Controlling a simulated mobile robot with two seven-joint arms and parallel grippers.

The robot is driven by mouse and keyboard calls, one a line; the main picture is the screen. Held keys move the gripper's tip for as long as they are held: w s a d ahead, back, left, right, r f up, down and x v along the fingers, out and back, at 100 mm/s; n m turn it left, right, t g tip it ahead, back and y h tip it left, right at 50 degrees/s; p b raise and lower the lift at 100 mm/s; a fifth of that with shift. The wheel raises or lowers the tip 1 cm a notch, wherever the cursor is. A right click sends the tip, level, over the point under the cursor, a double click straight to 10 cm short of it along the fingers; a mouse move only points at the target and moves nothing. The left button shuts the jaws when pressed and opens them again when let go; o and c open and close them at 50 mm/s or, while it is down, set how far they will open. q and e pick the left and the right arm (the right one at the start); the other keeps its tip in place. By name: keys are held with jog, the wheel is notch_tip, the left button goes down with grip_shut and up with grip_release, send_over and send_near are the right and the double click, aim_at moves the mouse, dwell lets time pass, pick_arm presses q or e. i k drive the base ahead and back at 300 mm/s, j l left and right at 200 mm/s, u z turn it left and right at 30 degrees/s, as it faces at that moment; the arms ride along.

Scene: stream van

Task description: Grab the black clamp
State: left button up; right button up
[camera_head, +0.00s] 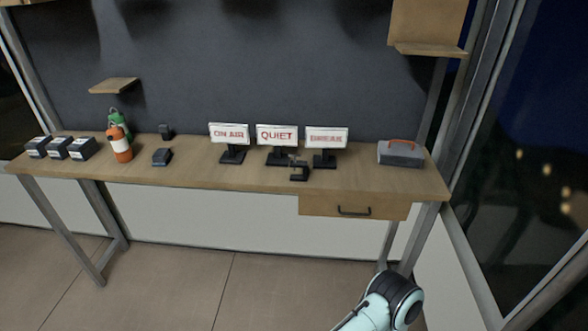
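A small black clamp-like object (299,172) sits on the wooden table (200,181), near its front edge, in front of and between the QUIET and BREAK signs. It is small in the head view, so its exact shape is hard to tell. A light-blue and black link of my own arm shows at the bottom right, well below and in front of the table. Neither of my grippers is in the picture.
Signs reading ON AIR (229,133), QUIET (277,136) and BREAK (327,138) stand behind the clamp. A grey toolbox (401,155) is at right. A drawer (354,205) hangs below.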

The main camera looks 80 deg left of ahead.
aim_at(293, 164)
jog(key=u, duration=2.6)
jog(key=i+j+u, duration=0.15)
jog(key=i, duration=0.35)
jog(key=j, duration=0.1)
